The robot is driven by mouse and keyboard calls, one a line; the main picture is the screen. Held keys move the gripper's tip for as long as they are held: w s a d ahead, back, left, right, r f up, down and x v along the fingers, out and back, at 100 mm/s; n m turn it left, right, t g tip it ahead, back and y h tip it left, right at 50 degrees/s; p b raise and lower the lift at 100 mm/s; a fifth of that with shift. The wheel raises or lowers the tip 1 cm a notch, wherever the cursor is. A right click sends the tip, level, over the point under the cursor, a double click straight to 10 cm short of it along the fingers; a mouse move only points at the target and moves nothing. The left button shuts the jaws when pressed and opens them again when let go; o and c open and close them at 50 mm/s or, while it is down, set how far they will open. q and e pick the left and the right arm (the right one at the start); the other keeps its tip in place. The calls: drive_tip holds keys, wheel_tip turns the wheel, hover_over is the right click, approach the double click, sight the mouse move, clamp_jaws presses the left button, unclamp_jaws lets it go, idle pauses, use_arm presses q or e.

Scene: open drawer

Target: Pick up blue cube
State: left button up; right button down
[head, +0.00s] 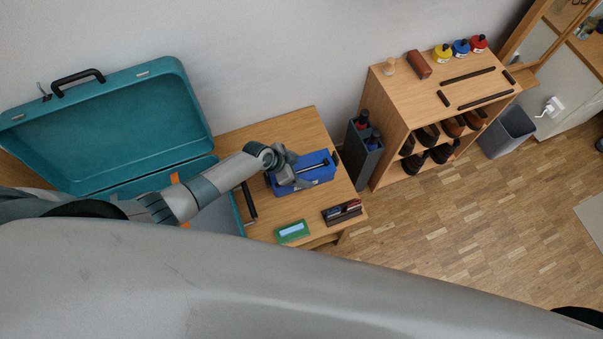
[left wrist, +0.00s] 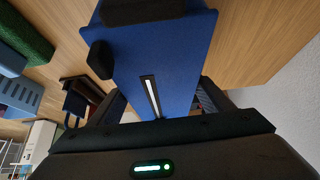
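No plain blue cube shows. A long blue box (head: 318,171) with dark fittings lies on the wooden table, right of the teal suitcase. My left gripper (head: 287,176) is at the left end of this box. In the left wrist view the blue box (left wrist: 178,55) fills the middle, with a pale slot, a dark knob and a dark bar. My left fingers (left wrist: 160,100) are spread wide on either side of it. Whether they press on it is not clear, and my gripper's palm hides part of the box. My right gripper is not in view.
The open teal suitcase (head: 110,130) stands left on the table. A green device (head: 292,232) and a dark tray (head: 342,213) lie near the table's (head: 345,192) front edge. A dark bin (head: 364,155) and a shoe shelf (head: 388,95) stand to the right.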

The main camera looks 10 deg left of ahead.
sight(302, 168)
use_arm(q)
drive_tip(key=c, duration=0.4)
drive_tip(key=shift+r, duration=0.15)
wheel_tip(302, 168, up, 10)
drive_tip(key=shift+f, duration=0.1)
idle(0.4)
